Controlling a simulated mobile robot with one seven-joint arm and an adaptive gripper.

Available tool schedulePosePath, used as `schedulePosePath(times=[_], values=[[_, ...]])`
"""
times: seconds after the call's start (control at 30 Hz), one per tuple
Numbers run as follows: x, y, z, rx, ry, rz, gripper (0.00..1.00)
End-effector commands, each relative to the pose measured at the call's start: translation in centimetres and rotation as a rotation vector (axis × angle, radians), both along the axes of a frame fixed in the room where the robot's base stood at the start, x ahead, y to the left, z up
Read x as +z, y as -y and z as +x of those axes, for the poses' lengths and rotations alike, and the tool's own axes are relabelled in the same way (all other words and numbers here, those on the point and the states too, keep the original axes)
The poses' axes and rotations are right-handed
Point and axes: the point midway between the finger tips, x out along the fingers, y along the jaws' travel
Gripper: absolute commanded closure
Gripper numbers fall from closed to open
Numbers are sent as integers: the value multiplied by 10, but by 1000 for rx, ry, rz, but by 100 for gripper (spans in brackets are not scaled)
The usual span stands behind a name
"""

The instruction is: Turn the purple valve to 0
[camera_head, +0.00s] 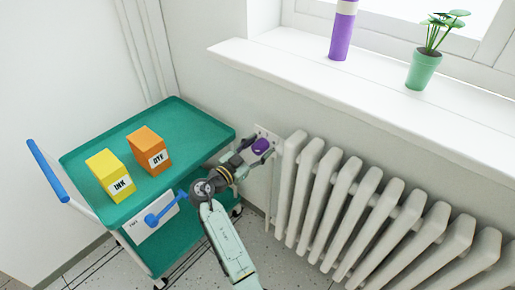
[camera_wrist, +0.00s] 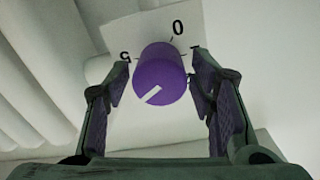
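The purple valve (camera_wrist: 160,66) is a round knob on a white plate (camera_wrist: 112,33), which carries a "0" at the upper right, a "5" at the left and a partly hidden mark at the right. A short white line on the knob's face lies toward its lower left, away from the 0. In the head view the valve (camera_head: 261,146) is on the wall beside the radiator's left end. My gripper (camera_wrist: 160,80) is open, with one finger on each side of the knob. Narrow gaps seem to show; contact is unclear on the right. It also shows in the head view (camera_head: 245,154).
A white radiator (camera_head: 372,205) stands close right of the valve. A green cart (camera_head: 195,128) with a yellow ink box (camera_head: 108,175) and an orange dye box (camera_head: 148,149) stands close left. A windowsill (camera_head: 380,90) above holds a purple-and-white cylinder (camera_head: 342,30) and a potted plant (camera_head: 424,68).

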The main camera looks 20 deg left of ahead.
Motion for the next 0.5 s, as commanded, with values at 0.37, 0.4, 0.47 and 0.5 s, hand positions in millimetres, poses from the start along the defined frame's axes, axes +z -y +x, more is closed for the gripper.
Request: schedulePosePath(times=[0.37, 0.4, 0.47, 0.5], values=[[0, 0, 0, 0, 0, 0, 77], [0, 0, 0, 0, 0, 0, 80], [0, 0, 0, 0, 0, 0, 84], [0, 0, 0, 0, 0, 0, 87]])
